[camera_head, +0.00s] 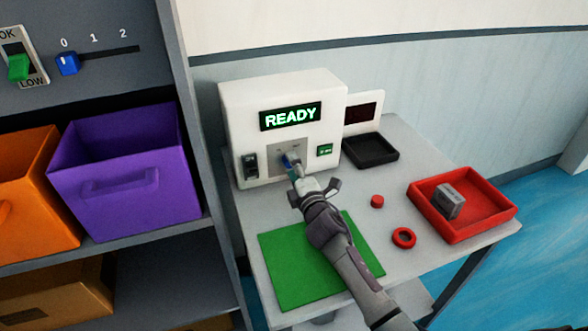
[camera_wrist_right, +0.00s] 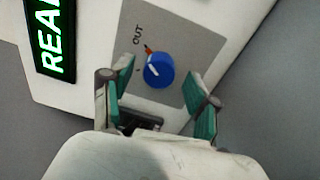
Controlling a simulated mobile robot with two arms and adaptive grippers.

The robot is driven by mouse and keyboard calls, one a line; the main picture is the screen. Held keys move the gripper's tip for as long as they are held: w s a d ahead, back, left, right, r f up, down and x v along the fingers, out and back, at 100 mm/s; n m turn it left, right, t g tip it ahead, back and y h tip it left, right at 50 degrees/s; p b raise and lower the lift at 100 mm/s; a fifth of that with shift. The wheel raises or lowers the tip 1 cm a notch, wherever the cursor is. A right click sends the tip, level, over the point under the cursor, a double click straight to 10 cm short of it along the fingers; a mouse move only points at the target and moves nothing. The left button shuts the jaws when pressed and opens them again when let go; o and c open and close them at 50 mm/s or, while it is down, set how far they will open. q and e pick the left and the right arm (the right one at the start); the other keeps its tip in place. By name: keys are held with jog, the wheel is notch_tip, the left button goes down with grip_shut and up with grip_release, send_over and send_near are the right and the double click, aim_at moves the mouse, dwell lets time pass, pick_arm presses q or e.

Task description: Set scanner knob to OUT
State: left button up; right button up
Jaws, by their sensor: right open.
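The scanner (camera_head: 240,110) is a white box with a lit READY display (camera_head: 290,116). Its blue knob (camera_head: 290,161) sits on a grey plate on the front face. In the right wrist view the knob (camera_wrist_right: 158,70) has a white pointer line on its left side. An OUT label (camera_wrist_right: 138,35) and a small orange-red mark lie above and left of the knob. The pointer does not clearly line up with OUT. My right gripper (camera_wrist_right: 160,84) is open, with its teal fingers on either side of the knob; contact cannot be told. My left gripper is not in view.
The scanner stands on a grey table with a green mat (camera_head: 285,268), red tray (camera_head: 465,228) holding a grey block (camera_head: 449,202), black tray (camera_head: 371,149), red ring (camera_head: 403,238) and red cap (camera_head: 377,201). A shelf with purple (camera_head: 125,175) and orange bins is at left.

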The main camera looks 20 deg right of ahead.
jog(key=s, duration=1.2)
jog(key=shift+d+f, duration=0.2)
jog(key=shift+d, duration=0.1)
